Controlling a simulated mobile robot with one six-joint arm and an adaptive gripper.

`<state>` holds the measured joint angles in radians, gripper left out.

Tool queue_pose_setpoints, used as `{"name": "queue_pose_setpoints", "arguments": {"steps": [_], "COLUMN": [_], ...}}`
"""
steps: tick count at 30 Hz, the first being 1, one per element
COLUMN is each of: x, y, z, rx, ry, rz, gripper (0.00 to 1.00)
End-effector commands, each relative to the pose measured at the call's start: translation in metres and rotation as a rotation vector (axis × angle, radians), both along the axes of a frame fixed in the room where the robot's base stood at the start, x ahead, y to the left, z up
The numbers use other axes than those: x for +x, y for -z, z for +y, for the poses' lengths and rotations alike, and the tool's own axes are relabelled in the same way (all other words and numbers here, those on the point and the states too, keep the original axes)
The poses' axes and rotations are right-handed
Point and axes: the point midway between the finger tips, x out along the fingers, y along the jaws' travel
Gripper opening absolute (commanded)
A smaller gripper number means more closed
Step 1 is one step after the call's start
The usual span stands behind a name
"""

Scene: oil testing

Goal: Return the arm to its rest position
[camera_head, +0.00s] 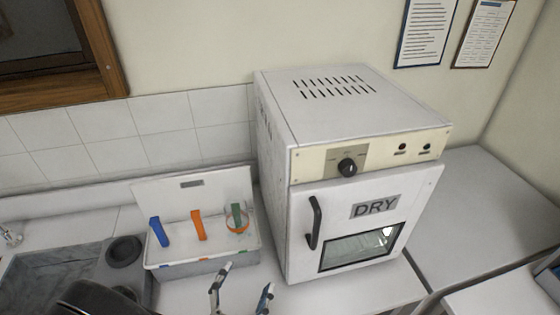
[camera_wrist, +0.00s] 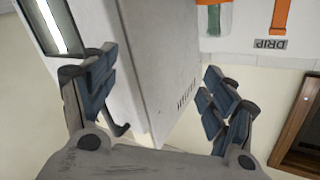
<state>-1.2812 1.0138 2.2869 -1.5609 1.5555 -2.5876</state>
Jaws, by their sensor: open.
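My gripper (camera_head: 241,289) is at the bottom middle of the head view, in front of the rack and the drying oven. Its two fingers are apart with nothing between them. In the wrist view my gripper (camera_wrist: 160,100) also shows open and empty, with the oven's side behind the fingers. The white drying oven (camera_head: 365,165), marked DRY, stands on the counter to the right of my gripper, its door shut. It also shows in the wrist view (camera_wrist: 160,60).
A white rack (camera_head: 205,255) holds blue, orange and green handled items; a glass vessel (camera_head: 237,220) is around the green one. A grey sink (camera_head: 50,275) lies at left. Counter (camera_head: 485,215) right of the oven is clear. A wooden frame (camera_wrist: 297,130) shows in the wrist view.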

Motion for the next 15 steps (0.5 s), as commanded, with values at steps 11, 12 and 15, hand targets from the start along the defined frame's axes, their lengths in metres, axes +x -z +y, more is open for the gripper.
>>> {"name": "queue_pose_setpoints", "arguments": {"steps": [11, 12, 15], "x": [0.008, 0.003, -0.015], "y": [-0.054, -0.057, -0.064], "z": [-0.133, -0.149, -0.186], "rx": [0.849, 0.962, 1.236], "ry": [0.662, 0.754, 0.98], "rz": [-0.358, -0.436, -0.668], "gripper": [0.78, 0.78, 0.78]}}
